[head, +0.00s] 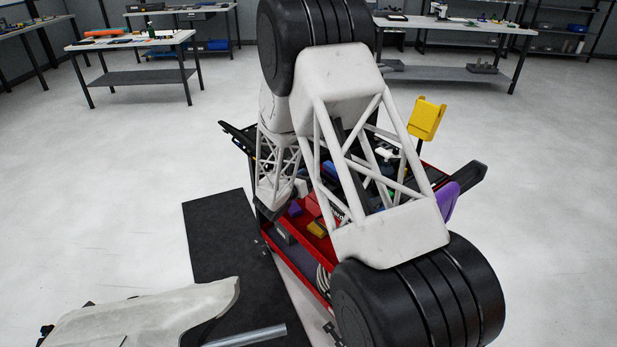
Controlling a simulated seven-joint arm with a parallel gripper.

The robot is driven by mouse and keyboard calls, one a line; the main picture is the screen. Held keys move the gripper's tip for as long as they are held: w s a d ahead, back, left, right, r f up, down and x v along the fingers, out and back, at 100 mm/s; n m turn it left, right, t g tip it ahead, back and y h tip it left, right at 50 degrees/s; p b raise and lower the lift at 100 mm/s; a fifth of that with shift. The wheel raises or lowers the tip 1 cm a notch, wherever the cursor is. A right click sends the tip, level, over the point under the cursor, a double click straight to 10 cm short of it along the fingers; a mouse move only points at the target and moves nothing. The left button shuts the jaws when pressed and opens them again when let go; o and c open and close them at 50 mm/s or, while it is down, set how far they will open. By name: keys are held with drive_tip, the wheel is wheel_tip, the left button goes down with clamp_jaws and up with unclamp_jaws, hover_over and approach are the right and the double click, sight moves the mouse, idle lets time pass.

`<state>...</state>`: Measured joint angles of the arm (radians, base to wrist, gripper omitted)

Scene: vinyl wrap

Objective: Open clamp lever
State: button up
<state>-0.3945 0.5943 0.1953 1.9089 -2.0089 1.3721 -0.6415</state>
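No clamp lever can be made out for sure in the head view. A pale grey curved panel (150,318) lies at the bottom left, cut off by the frame edge. A small dark piece (46,330) shows at its left end, too small to identify. A grey metal tube (248,336) shows beside the panel's right end. My white lattice arm with black joints fills the middle and right of the view. My gripper cannot be made out; the end of my arm is hidden behind its own links.
A red tool cart (290,250) with several coloured tools stands behind my arm, partly hidden. A yellow holder (426,119) rises at its right. A black mat (222,235) lies on the floor left of it. Work tables (130,42) stand far back. Open floor lies left and right.

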clamp_jaws()
drive_tip(key=shift+d+r, duration=0.1)
drive_tip(key=shift+r, duration=0.15)
idle(0.4)
drive_tip(key=shift+w+d+r+g+y, duration=0.35)
drive_tip(key=shift+g+y, duration=0.25)
drive_tip(key=shift+g, duration=0.1)
drive_tip(key=shift+w+d+r+m+g+y, duration=0.45)
drive_tip(key=shift+d+r+g+y, duration=0.15)
drive_tip(key=shift+g+y, duration=0.3)
drive_tip(key=shift+w+d+r+m+g+y, duration=0.3)
drive_tip(key=shift+w+d+g+y, duration=0.4)
drive_tip(key=shift+d+g+y, duration=0.35)
drive_tip(key=shift+w+d+g+y, duration=0.5)
drive_tip(key=shift+g+y, duration=0.35)
drive_tip(key=shift+y, duration=0.1)
